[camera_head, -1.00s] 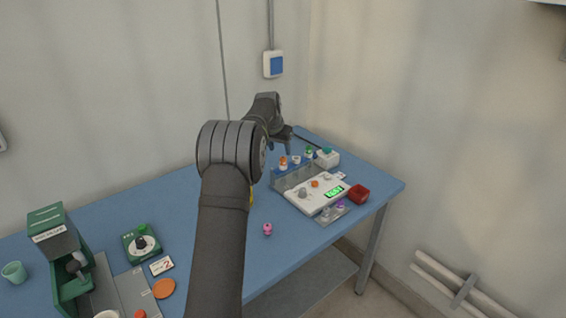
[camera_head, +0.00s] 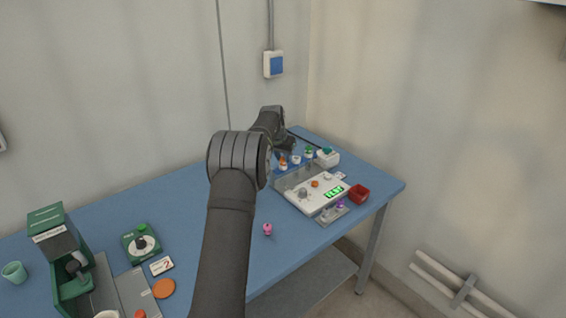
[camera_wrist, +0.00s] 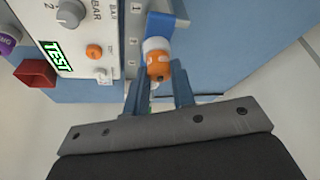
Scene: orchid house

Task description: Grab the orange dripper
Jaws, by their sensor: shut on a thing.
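The orange dripper (camera_wrist: 158,68) has an orange end and a white band. In the wrist view it sits between my gripper's (camera_wrist: 160,80) two fingertips, which are shut on it. In the head view the orange dripper (camera_head: 283,161) shows at the blue rack (camera_head: 275,169), just below my dark gripper (camera_head: 286,150). It appears to be still at the rack; whether it is lifted at all I cannot tell. My gripper's fingertips are partly hidden in the head view.
A white dripper (camera_head: 296,160) and a green-topped one (camera_head: 308,153) stand close to the right. A white panel (camera_head: 318,193) with a lit display and a red bin (camera_head: 359,193) lie nearer. A pink item (camera_head: 267,229) stands alone on the blue table (camera_head: 200,213).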

